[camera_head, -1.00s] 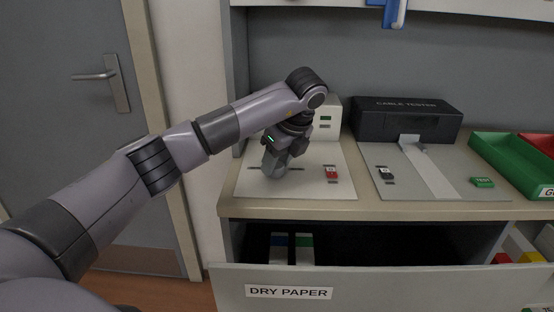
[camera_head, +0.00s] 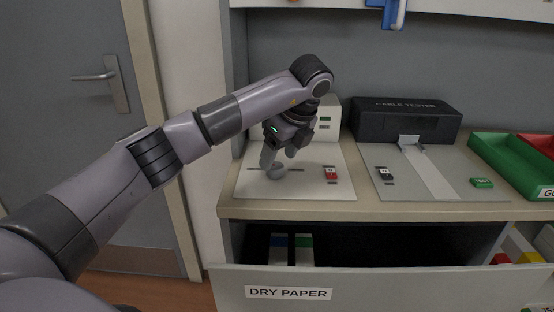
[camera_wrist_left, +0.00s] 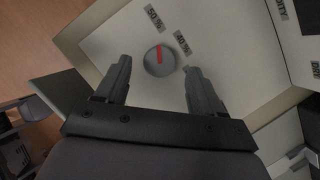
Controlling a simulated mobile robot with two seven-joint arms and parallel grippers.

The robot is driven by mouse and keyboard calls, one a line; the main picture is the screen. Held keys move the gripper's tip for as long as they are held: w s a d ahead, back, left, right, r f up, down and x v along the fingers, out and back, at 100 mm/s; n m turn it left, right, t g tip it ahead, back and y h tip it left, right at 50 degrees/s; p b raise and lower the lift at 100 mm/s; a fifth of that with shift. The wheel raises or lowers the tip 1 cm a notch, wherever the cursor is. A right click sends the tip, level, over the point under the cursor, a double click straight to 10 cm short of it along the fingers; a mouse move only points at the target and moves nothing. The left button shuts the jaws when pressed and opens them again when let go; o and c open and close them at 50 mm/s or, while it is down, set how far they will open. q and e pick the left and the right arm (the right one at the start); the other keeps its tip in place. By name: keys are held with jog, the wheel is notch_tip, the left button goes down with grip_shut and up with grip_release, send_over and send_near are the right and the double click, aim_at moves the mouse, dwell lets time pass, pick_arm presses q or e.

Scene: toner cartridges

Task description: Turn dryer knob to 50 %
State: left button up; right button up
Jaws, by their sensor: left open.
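The dryer knob (camera_wrist_left: 159,62) is a round grey dial with a red pointer line on a white panel (camera_wrist_left: 105,45). In the left wrist view the pointer aims up the picture, nearly at the label 50 % (camera_wrist_left: 154,17); the label 40 % (camera_wrist_left: 183,43) lies to its right. My left gripper (camera_wrist_left: 164,78) is open and empty, its two fingers apart on either side of the knob's near side, not touching it as far as I can tell. In the head view the left gripper (camera_head: 279,152) hangs above the knob (camera_head: 276,173), which it partly hides. My right gripper is not in view.
A red switch (camera_head: 331,173) sits on the same panel, to the right. A black cable tester (camera_head: 407,118) and a green bin (camera_head: 505,160) stand further right. Below, an open drawer labelled DRY PAPER (camera_head: 289,292) sticks out in front of the counter.

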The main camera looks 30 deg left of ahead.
pick_arm(q)
jog(key=p+v, duration=0.1)
jog(key=v, duration=0.3)
jog(key=shift+d+r, duration=0.15)
jog(key=shift+r, duration=0.05)
dwell(0.4)
